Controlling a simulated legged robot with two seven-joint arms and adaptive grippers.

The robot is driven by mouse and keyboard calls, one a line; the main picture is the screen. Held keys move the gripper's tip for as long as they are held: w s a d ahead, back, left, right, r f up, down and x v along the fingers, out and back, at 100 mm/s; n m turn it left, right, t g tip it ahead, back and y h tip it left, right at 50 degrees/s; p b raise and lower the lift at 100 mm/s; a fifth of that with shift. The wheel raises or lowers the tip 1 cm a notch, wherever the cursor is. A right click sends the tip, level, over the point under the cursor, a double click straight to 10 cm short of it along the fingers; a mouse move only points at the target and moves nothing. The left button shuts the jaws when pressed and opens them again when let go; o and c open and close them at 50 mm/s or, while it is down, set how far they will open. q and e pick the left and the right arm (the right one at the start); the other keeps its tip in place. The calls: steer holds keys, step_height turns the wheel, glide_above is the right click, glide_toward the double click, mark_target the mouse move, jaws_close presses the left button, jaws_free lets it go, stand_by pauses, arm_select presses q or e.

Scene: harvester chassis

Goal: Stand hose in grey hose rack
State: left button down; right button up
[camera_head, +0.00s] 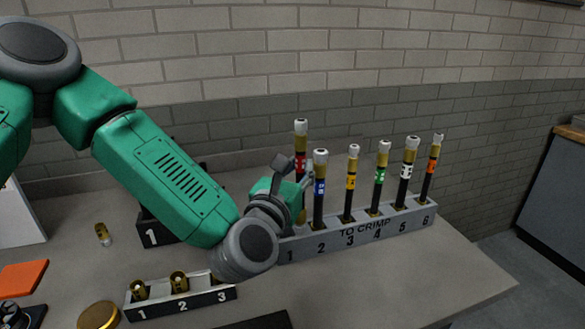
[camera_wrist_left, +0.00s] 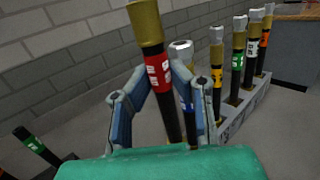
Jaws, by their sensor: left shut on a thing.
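My left gripper (camera_head: 298,182) is shut on a hose with a red label and brass top (camera_head: 300,135). In the left wrist view the fingers (camera_wrist_left: 165,85) close on both sides of the red-labelled hose (camera_wrist_left: 158,70), which leans slightly. The grey hose rack (camera_head: 365,232), marked TO CRIMP, has slots numbered 1 to 6. The held hose is at the slot 1 end; its lower end is mostly hidden by my gripper, so I cannot tell whether it is in the slot. Blue (camera_head: 319,188), yellow, green, white and orange-labelled hoses stand in slots 2 to 6.
A dark rack (camera_head: 152,235) is partly behind my left arm. A small numbered tray (camera_head: 185,303) holds brass fittings in front. A loose brass fitting (camera_head: 102,234), an orange pad (camera_head: 22,278) and a round brass lid (camera_head: 98,316) lie left. The table's right front is clear.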

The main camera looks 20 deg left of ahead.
arm_select(q)
steer(key=shift+a+f+b, duration=0.25)
steer(key=shift+f+b, duration=0.95)
steer(key=shift+a+f+b, duration=0.5)
steer(key=shift+a+f, duration=0.1)
steer(key=shift+a, duration=0.05)
arm_select(e)
steer(key=f, duration=0.1)
steer(key=a+f, duration=0.1)
steer(key=f, duration=0.1)
steer(key=shift+f, duration=0.1)
steer(key=shift+d+f, duration=0.1)
steer(key=shift+d, duration=0.1)
arm_select(q)
steer(key=shift+w+a+r, duration=0.1)
steer(key=shift+r, duration=0.05)
arm_select(e)
steer(key=shift+f, duration=0.1)
